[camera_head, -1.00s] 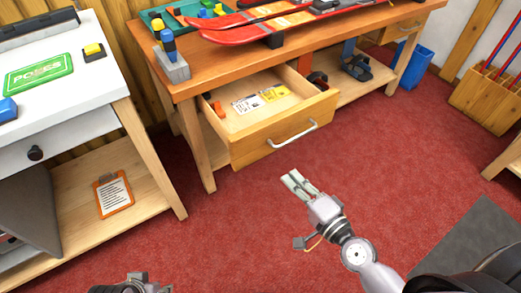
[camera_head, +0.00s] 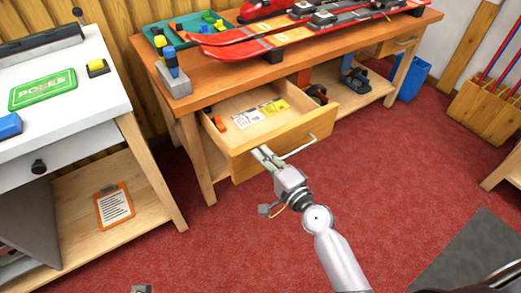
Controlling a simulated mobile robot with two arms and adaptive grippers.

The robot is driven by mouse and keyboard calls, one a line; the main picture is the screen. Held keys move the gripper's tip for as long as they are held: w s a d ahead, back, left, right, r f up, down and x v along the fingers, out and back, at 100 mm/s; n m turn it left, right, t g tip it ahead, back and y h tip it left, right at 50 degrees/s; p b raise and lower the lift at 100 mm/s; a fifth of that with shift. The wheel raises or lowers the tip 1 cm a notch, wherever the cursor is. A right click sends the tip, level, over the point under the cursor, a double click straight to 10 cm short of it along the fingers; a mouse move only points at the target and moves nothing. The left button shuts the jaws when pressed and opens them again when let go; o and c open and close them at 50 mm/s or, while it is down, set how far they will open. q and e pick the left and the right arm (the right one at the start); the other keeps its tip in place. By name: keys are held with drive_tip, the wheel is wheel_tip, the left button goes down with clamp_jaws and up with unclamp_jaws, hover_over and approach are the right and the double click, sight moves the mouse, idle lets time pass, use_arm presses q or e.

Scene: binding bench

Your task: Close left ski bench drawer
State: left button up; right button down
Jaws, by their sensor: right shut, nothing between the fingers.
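The left ski bench drawer (camera_head: 245,167) stands pulled open below the wooden bench top. Inside it lie an orange item (camera_head: 220,123), white and yellow cards (camera_head: 262,112) and a dark round item. Its silver bar handle (camera_head: 300,149) is on the front panel. My right gripper (camera_head: 262,154) is shut and empty, its fingertips at the drawer front, left of the handle's middle. I cannot tell whether they touch the panel. Only a small part of my left arm (camera_head: 141,289) shows at the bottom edge; its fingers are out of view.
Red skis (camera_head: 250,40), a green tray (camera_head: 160,36) and a grey block with a blue clamp (camera_head: 173,82) are on the bench (camera_head: 330,50). A white table (camera_head: 75,110) stands at left. A blue bin (camera_head: 413,78) stands at right. The red carpet before the drawer is clear.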

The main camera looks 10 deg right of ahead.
use_arm(q)
drive_tip(key=shift+f, duration=0.15)
use_arm(e)
drive_tip(key=shift+w+a, duration=0.25)
drive_tip(key=shift+w, duration=0.4)
drive_tip(key=x, duration=0.6)
use_arm(q)
drive_tip(key=shift+w+a+r+b, duration=0.2)
drive_tip(key=shift+r+b, duration=0.15)
drive_tip(key=shift+r, duration=0.4)
drive_tip(key=shift+w+a+r+b, duration=0.15)
drive_tip(key=shift+r+b, duration=0.25)
drive_tip(key=shift+r, duration=0.3)
drive_tip(key=shift+w+a+r+b, duration=0.1)
drive_tip(key=shift+a+r+b, duration=0.2)
drive_tip(key=shift+r, duration=0.45)
use_arm(e)
drive_tip(key=x, duration=1.2)
use_arm(q)
drive_tip(key=shift+s+d, duration=0.1)
drive_tip(key=shift+d, duration=0.05)
use_arm(e)
drive_tip(key=shift+s+f, duration=0.1)
drive_tip(key=shift+f, duration=0.05)
